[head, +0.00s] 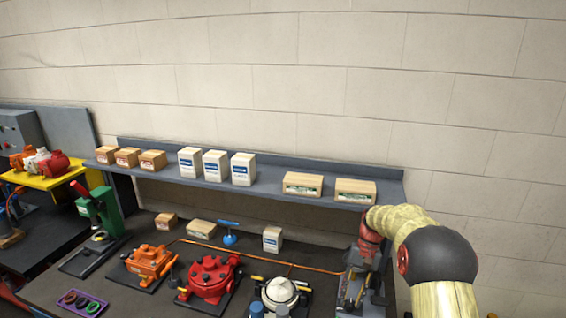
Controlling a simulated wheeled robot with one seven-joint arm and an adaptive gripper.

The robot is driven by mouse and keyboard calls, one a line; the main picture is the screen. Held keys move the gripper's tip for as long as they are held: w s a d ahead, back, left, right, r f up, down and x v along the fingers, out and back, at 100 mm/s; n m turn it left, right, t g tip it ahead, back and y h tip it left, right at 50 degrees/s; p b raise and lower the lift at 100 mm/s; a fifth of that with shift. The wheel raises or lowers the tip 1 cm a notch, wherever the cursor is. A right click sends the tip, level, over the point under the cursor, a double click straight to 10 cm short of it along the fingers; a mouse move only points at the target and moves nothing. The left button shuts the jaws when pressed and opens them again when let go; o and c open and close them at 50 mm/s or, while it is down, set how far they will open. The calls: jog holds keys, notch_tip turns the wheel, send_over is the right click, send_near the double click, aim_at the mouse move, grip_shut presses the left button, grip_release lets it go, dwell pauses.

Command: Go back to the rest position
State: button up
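My arm comes in at the lower right, and my gripper (362,274) hangs over the right end of the dark workbench (110,288). The gripper is small and dark, and I cannot make out whether its fingers are apart or closed, or whether it holds anything. On the bench to its left stand a white-topped motor (281,292), a red motor (209,279) and an orange motor (148,262). Tags on the motors are not readable.
A grey shelf (268,183) above the bench bears several boxes. Smaller boxes, including a white one (272,239), and a blue tool (229,233) lie below. A green press (100,212) and a purple tray (82,303) are left. A yellow stand (37,182) bears more motors.

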jog(key=s+a+r+n+t+h+b, duration=0.1)
jog(key=s+r+t+b, duration=0.2)
jog(key=s, duration=0.8)
jog(key=s+a+r+n+t+h+b, duration=0.1)
jog(key=s+a+r+t+b, duration=0.1)
jog(key=s, duration=0.9)
jog(key=s+a+r+n+t+b, duration=0.1)
jog(key=s+r+t+b, duration=0.3)
jog(key=s, duration=0.7)
jog(key=shift+s+a+r+h+b, duration=0.35)
jog(key=shift+a+r+b, duration=0.3)
jog(key=shift+b, duration=0.75)
